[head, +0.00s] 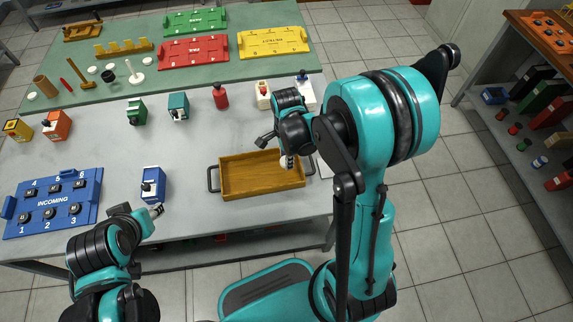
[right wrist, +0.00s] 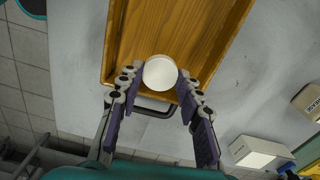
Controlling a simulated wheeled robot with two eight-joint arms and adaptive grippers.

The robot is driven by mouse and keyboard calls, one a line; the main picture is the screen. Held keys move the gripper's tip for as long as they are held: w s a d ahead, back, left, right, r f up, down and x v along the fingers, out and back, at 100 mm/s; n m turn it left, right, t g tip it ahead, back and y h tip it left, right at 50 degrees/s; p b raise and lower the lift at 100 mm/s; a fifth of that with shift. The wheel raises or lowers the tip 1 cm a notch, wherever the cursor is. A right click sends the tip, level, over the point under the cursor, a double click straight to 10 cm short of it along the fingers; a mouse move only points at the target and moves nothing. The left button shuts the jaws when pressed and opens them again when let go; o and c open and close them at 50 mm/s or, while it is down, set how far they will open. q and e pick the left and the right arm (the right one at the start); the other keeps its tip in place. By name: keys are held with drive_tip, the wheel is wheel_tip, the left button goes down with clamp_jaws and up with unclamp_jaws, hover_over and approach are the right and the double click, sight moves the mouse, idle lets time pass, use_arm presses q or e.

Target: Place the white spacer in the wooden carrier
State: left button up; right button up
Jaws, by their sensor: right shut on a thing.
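The white spacer (right wrist: 160,73) is a round white piece between the fingertips of my right gripper (right wrist: 161,82) in the right wrist view. My right gripper is shut on it. In the head view the spacer (head: 286,162) shows partly below the gripper, over the right end of the wooden carrier (head: 250,176). In the right wrist view it overlaps the end of the carrier (right wrist: 190,28) near a dark handle; its height above the floor is hard to judge. The carrier's visible floor is bare. My left gripper (head: 156,210) is at the table's front edge, near a blue block; its fingers are too small to read.
A blue INCOMING board (head: 52,202) lies at the left, with a blue block (head: 153,184) between it and the carrier. Several coloured blocks and a red bottle (head: 220,97) stand behind. Green, red and yellow boards lie on the far green mat (head: 140,85). The grey table around the carrier is mostly clear.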

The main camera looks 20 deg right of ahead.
drive_tip(key=shift+f+b, duration=0.8)
drive_tip(key=shift+f, duration=1.05)
drive_tip(key=shift+f, duration=0.1)
drive_tip(key=o, duration=1.1)
drive_tip(key=shift+c, duration=0.2)
